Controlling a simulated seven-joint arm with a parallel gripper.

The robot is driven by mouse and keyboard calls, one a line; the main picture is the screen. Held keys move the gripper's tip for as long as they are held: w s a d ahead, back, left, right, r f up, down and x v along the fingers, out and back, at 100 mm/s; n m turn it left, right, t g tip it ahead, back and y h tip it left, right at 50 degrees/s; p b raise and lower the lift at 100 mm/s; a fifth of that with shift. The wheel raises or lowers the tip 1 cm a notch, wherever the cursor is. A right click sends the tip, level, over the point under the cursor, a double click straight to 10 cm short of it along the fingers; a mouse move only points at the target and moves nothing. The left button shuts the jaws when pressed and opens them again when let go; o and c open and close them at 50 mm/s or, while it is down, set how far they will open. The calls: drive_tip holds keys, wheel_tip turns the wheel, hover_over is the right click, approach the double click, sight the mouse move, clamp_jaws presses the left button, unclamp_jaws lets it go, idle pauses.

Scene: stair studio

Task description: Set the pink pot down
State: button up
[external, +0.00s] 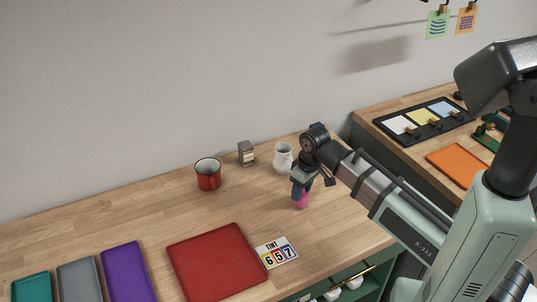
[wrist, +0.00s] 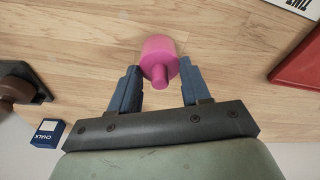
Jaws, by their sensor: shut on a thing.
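The pink pot (wrist: 159,50) is between the two blue fingers of my gripper (wrist: 158,80) in the wrist view. It is a round pink body with a short, narrower stub pointing toward the camera. In the external view my gripper (external: 302,186) points down over the right part of the wooden counter, with the pink pot (external: 301,201) low between its fingers and mostly hidden by them. My gripper is shut on the pot. I cannot tell whether the pot touches the counter.
A white jug (external: 283,159), a small grey box (external: 246,153) and a red mug (external: 208,174) stand behind my gripper. A red tray (external: 217,262) and a "TINT 657" card (external: 276,252) lie in front-left. A blue chalk box (wrist: 47,133) shows in the wrist view.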

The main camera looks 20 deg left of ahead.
sight(306, 197)
drive_tip(key=shift+f, duration=0.6)
drive_tip(key=shift+f, duration=0.15)
drive_tip(key=o, duration=1.2)
drive_tip(key=shift+c, duration=0.2)
wheel_tip(306, 197, up, 12)
drive_tip(key=d, duration=0.1)
drive_tip(key=shift+s+d, duration=0.35)
